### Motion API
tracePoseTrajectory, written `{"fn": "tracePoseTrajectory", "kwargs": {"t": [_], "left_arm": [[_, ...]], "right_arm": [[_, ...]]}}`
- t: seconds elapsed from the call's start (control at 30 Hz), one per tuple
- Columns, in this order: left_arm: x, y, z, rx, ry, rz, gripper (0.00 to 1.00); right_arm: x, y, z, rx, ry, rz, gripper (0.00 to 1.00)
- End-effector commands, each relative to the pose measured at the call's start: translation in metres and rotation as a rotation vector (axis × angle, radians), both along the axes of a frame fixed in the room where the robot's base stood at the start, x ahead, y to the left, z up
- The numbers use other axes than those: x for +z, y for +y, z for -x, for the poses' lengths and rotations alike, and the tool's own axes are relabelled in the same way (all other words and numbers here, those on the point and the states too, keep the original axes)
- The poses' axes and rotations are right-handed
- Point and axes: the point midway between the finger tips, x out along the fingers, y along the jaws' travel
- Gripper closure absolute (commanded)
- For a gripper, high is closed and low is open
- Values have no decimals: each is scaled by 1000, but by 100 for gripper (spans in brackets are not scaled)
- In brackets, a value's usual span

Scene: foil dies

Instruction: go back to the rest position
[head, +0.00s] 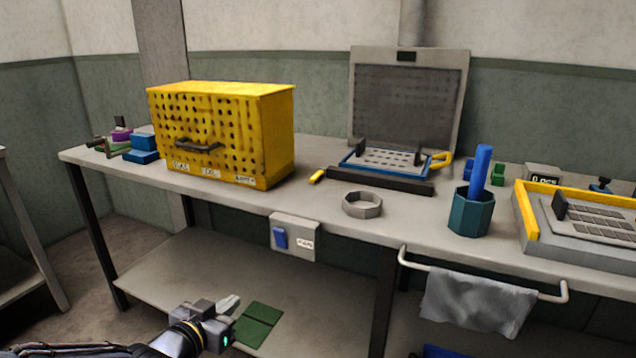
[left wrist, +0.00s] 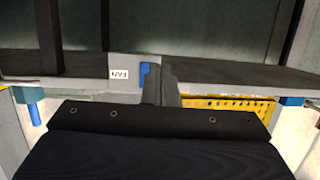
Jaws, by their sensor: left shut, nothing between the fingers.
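My left gripper (head: 228,305) is low in the head view, in front of the bench and below its top, with its arm coming in from the bottom left. Its fingers are together and nothing is between them. In the left wrist view the closed dark fingers (left wrist: 162,85) point toward the bench front, near the fan switch. My right gripper is in neither view.
The bench (head: 320,208) holds a yellow perforated cabinet (head: 225,135), a grey ring (head: 362,204), a teal cup (head: 471,212) and a blue-edged plate (head: 385,162). A fan switch box (head: 295,237) and a towel rail (head: 415,262) jut from its front. A lower shelf (head: 190,262) is mostly clear.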

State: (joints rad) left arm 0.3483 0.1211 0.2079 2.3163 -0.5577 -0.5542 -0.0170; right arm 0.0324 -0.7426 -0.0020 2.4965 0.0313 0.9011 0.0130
Motion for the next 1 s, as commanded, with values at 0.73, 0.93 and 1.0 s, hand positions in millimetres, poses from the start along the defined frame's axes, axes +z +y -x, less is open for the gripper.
{"fn": "tracePoseTrajectory", "kwargs": {"t": [0.73, 0.93, 1.0], "left_arm": [[-7, -11, 259, 153, 855, 287, 100], [46, -9, 255, 160, 855, 279, 100], [63, -9, 255, 160, 855, 279, 100]], "right_arm": [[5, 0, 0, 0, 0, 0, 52], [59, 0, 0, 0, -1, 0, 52], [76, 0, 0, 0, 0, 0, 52]]}}
